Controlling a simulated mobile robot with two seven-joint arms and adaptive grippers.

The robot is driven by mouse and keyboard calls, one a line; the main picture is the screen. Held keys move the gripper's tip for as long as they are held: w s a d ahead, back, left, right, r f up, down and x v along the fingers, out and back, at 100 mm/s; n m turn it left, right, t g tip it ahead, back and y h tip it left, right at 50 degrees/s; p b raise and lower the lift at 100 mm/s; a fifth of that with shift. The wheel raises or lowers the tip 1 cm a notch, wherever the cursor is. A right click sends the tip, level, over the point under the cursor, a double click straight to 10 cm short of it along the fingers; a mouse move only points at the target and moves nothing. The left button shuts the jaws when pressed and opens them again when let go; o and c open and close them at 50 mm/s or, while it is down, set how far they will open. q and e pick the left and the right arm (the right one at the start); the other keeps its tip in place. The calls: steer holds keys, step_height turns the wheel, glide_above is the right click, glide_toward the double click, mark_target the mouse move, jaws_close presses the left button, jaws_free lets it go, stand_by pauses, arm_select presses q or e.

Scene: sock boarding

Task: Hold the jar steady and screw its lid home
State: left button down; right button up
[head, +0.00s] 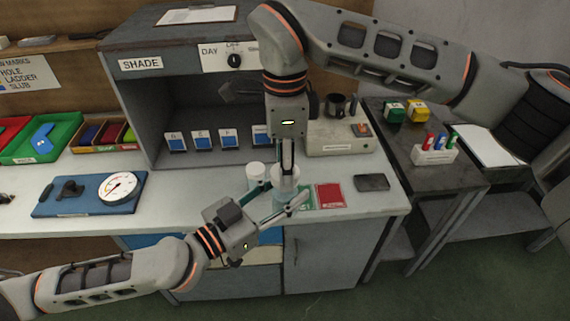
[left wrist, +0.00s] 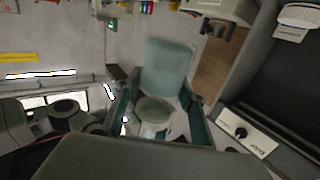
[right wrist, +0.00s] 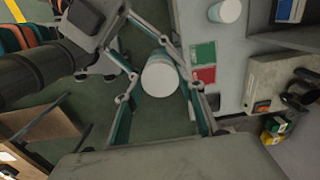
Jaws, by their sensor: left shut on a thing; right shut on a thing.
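My left gripper (head: 281,206) comes in low from the left, shut around the jar's body. My right gripper (head: 287,165) points straight down from above and is shut on the lid. In the right wrist view the round white lid (right wrist: 160,79) lies between my fingers. In the left wrist view the jar (left wrist: 155,108) sits between my teal-padded fingers. The fingers hide much of the jar, and I cannot tell how far the lid is seated.
A second white-topped container (head: 256,170) stands just left of the jar. Red and green cards (head: 329,196) and a dark flat block (head: 371,182) lie to the right. A blue board with a dial gauge (head: 90,196) lies left. The shade box (head: 132,110) stands behind.

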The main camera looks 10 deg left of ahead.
steer(key=m, duration=0.4)
steer(key=shift+m, duration=0.3)
steer(key=m, duration=1.3)
steer(key=o, duration=1.3)
step_height(320, 180, up, 12)
steer(key=shift+f, duration=0.1)
